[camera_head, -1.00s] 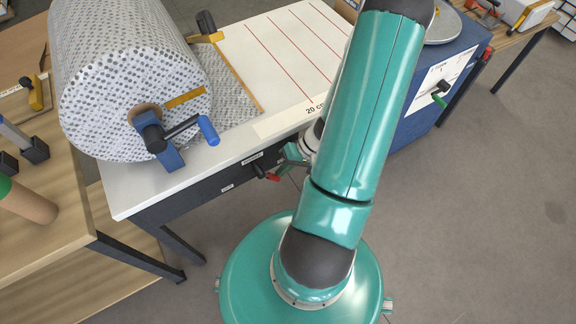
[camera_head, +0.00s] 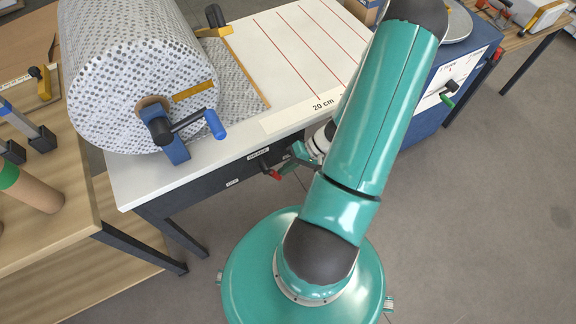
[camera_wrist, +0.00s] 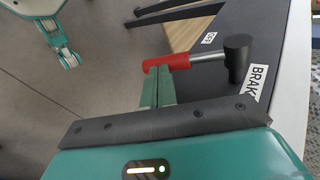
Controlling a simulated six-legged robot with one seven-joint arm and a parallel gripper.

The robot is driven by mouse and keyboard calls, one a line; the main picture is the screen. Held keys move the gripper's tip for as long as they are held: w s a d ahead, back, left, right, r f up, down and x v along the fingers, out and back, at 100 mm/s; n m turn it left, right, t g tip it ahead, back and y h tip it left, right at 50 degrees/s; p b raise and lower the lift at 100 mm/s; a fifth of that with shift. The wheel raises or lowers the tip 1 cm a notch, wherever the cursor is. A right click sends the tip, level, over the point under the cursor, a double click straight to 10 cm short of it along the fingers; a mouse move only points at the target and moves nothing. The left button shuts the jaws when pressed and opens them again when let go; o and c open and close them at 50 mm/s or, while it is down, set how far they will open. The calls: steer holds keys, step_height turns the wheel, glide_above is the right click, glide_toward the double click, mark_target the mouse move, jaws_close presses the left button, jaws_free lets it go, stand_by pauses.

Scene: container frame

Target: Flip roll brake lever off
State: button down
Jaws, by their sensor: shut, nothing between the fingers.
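The brake lever has a red grip (camera_wrist: 166,63), a metal rod and a black pivot knob (camera_wrist: 238,56) on the dark front panel. In the wrist view its grip points left, away from the pivot. In the head view the lever (camera_head: 271,172) shows small below the table's front edge. My gripper (camera_wrist: 158,84) is shut and empty. Its fingertips are right at the red grip in the wrist view; whether they touch it I cannot tell. My gripper also shows in the head view (camera_head: 294,163), just right of the lever. An OFF label (camera_wrist: 209,38) and a partly cut-off BRAKE label (camera_wrist: 259,82) are on the panel.
The patterned roll (camera_head: 130,75) with a blue-handled crank (camera_head: 214,124) stands on the white table (camera_head: 215,152). A wooden workbench (camera_head: 60,225) is at the left. A blue cabinet (camera_head: 432,118) is at the right. Open grey floor (camera_head: 470,230) lies at the lower right.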

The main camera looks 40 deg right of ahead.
mark_target(278, 177)
steer(key=a+f+t+y, duration=0.1)
steer(key=y, duration=0.1)
steer(key=w+a+f+t+y, duration=0.1)
steer(key=a+y, duration=0.1)
steer(key=y, duration=0.1)
steer(key=shift+a+f+m, duration=0.1)
steer(key=shift+f+m, duration=0.2)
steer(key=shift+f, duration=0.05)
steer(key=a+y, duration=0.1)
steer(key=t+y, duration=0.1)
steer(key=a+y, duration=0.1)
steer(key=shift+w+a+f+t, duration=0.25)
steer(key=shift+w+a+t, duration=0.05)
steer(key=shift+w, duration=0.05)
steer(key=shift+w+a, duration=0.15)
steer(key=shift+a, duration=0.4)
